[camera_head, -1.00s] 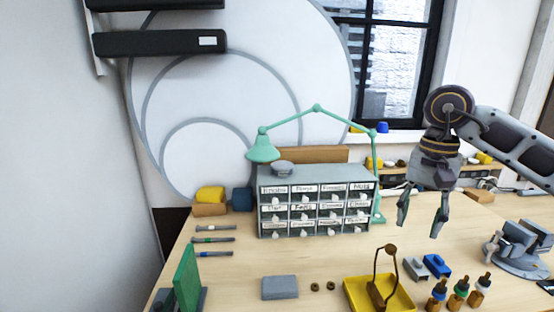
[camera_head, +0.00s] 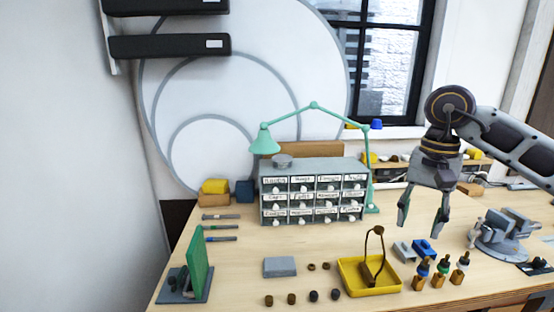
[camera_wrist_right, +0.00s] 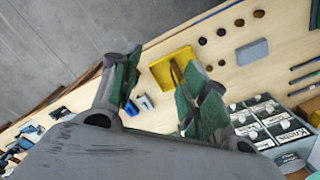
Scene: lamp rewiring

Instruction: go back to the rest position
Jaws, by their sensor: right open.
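My right gripper (camera_head: 422,222) hangs above the right part of the workbench (camera_head: 225,285) in the head view, its fingers pointing down, open and empty. It is apart from everything on the bench. In the right wrist view its two green-padded fingers (camera_wrist_right: 160,100) stand apart with nothing between them in their grip. A yellow tray (camera_head: 352,284) with a dark curved part (camera_head: 378,255) lies below and to the left of the gripper. My left gripper does not show in either view.
A drawer cabinet (camera_head: 315,167) stands at the back with a green lamp (camera_head: 264,140) by it. Several small bottles (camera_head: 440,272) and a vise (camera_head: 500,235) are at the right. A green board (camera_head: 196,267) stands at the left. The front middle holds small knobs and a grey block (camera_head: 280,266).

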